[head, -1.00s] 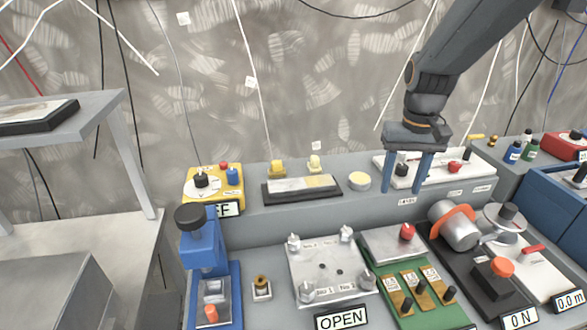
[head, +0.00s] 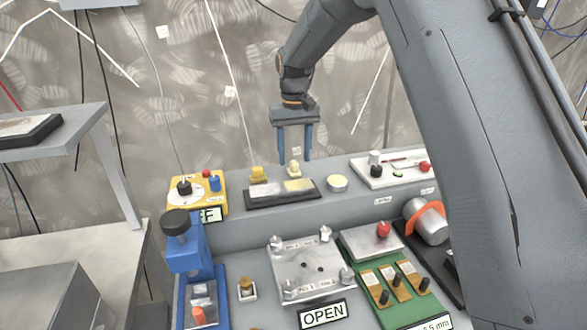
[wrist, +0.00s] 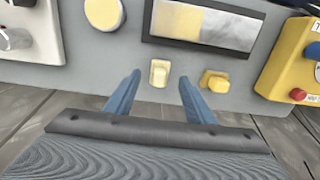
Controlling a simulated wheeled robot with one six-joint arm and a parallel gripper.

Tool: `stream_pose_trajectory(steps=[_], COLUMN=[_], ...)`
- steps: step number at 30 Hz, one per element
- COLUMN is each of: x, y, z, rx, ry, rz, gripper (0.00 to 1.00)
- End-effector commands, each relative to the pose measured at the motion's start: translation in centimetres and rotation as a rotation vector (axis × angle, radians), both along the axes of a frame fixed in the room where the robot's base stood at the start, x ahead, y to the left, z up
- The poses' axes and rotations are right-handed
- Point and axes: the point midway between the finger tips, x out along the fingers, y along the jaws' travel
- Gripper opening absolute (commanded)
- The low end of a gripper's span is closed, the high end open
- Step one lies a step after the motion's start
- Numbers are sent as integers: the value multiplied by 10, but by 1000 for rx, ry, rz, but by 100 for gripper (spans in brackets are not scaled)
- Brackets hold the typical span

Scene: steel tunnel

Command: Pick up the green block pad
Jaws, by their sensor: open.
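My gripper (head: 294,157) is open and empty at the back of the bench in the head view, fingers pointing down. A small cream block (head: 294,169) stands just below and between its fingertips. In the wrist view the cream block (wrist: 159,73) shows between the fingers, apart from both. A yellow block (head: 258,175) is to its left in the head view and right in the wrist view (wrist: 214,81). No small block here looks plainly green. A green board (head: 404,316) with several tan plates lies at the front, far from my gripper.
A dark-framed plate (head: 282,193) and a round cream disc (head: 337,183) lie near the blocks. A yellow switch box (head: 198,194) is at left, a white panel (head: 390,169) at right. A blue press (head: 185,246) stands in front at left. My arm hides the right side.

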Motion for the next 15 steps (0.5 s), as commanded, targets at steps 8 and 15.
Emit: stream_pose_trajectory(steps=[8, 15], x=[-2, -1], y=[-1, 0], z=[-33, -36], rx=[0, 0], ry=[1, 0], rz=[0, 0], gripper=[49, 49])
